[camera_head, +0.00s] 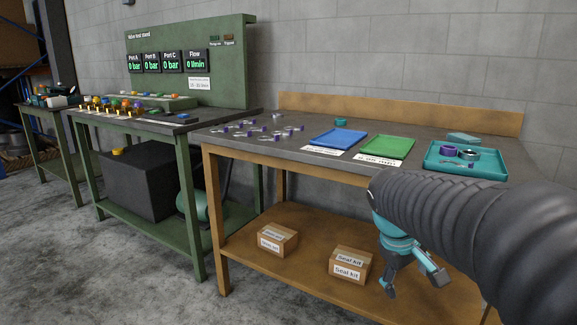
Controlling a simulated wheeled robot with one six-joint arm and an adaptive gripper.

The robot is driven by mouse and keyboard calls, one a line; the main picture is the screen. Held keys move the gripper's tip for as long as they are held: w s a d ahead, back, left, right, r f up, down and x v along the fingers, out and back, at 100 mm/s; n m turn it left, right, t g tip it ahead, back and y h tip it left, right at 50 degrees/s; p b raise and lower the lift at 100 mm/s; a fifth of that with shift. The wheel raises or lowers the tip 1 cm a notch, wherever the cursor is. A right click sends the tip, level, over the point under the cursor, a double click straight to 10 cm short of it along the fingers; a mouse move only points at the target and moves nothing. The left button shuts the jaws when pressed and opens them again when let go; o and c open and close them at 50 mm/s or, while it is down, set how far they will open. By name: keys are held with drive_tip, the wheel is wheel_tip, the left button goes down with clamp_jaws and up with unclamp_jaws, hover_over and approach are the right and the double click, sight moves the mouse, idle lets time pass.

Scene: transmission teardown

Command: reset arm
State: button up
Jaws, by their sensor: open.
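My gripper (414,283) hangs in front of the right part of the wooden workbench (235,146), below the tabletop's level in the picture. Its two teal and grey fingers are spread apart with nothing between them. My dark ribbed arm comes in from the right edge and hides the bench's right front corner and part of its lower shelf.
On the bench lie a blue tray (338,138), a green tray (388,148), several small purple and metal parts, and a teal tray (490,173) holding parts. Two seal kit boxes (277,239) (350,265) sit on the lower shelf. A green test stand (190,65) stands left. Floor at left front is clear.

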drive_tip(key=s+a+f+m+t+y, duration=0.1)
drive_tip(key=s+a+m+y, duration=0.1)
drive_tip(key=s, duration=0.6)
drive_tip(key=s+a+f+m+t+y, duration=0.1)
drive_tip(key=s+a+f+m+t, duration=0.1)
drive_tip(key=s+a, duration=0.3)
drive_tip(key=s, duration=0.3)
drive_tip(key=shift+s+a+y, duration=0.15)
drive_tip(key=shift+a+y, duration=0.15)
drive_tip(key=shift+y, duration=0.1)
